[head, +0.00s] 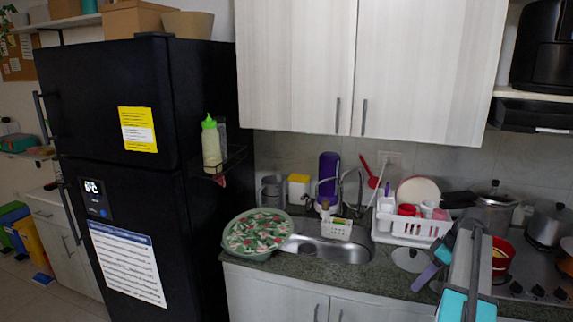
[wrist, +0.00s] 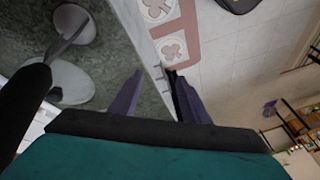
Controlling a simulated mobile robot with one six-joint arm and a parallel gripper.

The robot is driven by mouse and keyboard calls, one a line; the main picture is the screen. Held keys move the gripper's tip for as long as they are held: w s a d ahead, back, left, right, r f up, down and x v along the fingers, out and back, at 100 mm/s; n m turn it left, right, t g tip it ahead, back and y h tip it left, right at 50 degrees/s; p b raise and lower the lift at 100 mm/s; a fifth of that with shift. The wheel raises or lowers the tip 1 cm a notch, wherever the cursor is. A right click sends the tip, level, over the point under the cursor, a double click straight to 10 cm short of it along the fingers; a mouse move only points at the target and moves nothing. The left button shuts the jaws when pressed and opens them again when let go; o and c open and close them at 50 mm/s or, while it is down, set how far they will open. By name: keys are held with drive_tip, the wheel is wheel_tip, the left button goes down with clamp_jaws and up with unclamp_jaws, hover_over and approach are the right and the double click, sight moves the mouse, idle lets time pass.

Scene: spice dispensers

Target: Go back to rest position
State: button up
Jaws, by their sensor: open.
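My gripper (wrist: 155,100) shows in the wrist view with its two purple-grey fingers apart and nothing between them. It hangs over the edge of the green-grey counter (wrist: 138,60), with the floor to the right. In the head view, a purple finger of my gripper (head: 425,278) shows at the lower right, in front of the counter near the red pot (head: 502,258). My teal and grey arm reaches up from the bottom edge there and hides part of the counter. No spice dispenser can be made out clearly.
A white round lid (head: 411,259) lies on the counter close to my gripper. A dish rack (head: 398,232), a sink (head: 330,248) and a green patterned bowl (head: 257,232) line the counter. A stove (head: 535,275) is at right, a black fridge (head: 125,185) at left. Tiled floor (wrist: 225,55) is open.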

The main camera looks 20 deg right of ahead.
drive_tip(key=w+a+f+n+g+y+b, duration=0.1)
drive_tip(key=w+a+f+g, duration=0.1)
drive_tip(key=a+f, duration=0.7)
drive_tip(key=w+a+f+n+g+y+b, duration=0.1)
drive_tip(key=w+a+f, duration=0.2)
drive_tip(key=a+f, duration=0.55)
drive_tip(key=s+a+f+n+g+b, duration=0.1)
drive_tip(key=s+a+f+g+b, duration=0.2)
drive_tip(key=a+f, duration=1.15)
drive_tip(key=s+a+f+g+h, duration=0.1)
drive_tip(key=s+a+f+g, duration=0.1)
drive_tip(key=s+a+f, duration=0.6)
drive_tip(key=s+a+f+m+h+b, duration=0.1)
drive_tip(key=s+a+f+m+h, duration=0.1)
drive_tip(key=s+f, duration=0.4)
drive_tip(key=s+a+f+m+h+b, duration=0.1)
drive_tip(key=s+a+f+m, duration=0.4)
drive_tip(key=s, duration=0.6)
wheel_tip(320, 180, down, 2)
drive_tip(key=shift+f+m+h, duration=0.1)
drive_tip(key=shift+m+h, duration=0.3)
drive_tip(key=shift+h, duration=0.5)
